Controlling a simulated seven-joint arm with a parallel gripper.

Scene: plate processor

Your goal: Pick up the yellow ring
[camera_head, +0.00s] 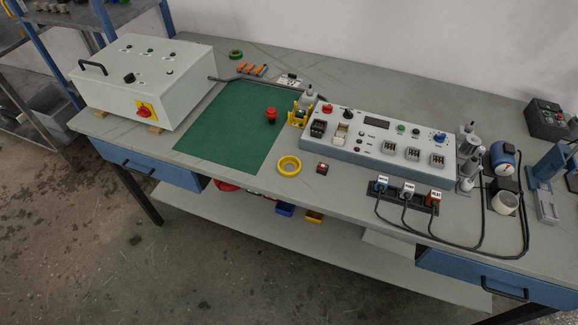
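The yellow ring (289,173) lies flat on the grey bench top (335,205), near the front edge. It is just right of the green mat's front right corner and apart from the mat. Its whole outline shows, and the grey bench surface is visible through its hole. No gripper is in view.
The green mat (225,130) holds a red mushroom-shaped piece (271,114). A small dark block with a red top (322,168) sits right of the ring. Behind are a yellow holder (298,116) and a control panel (362,158). A white box (160,95) stands left.

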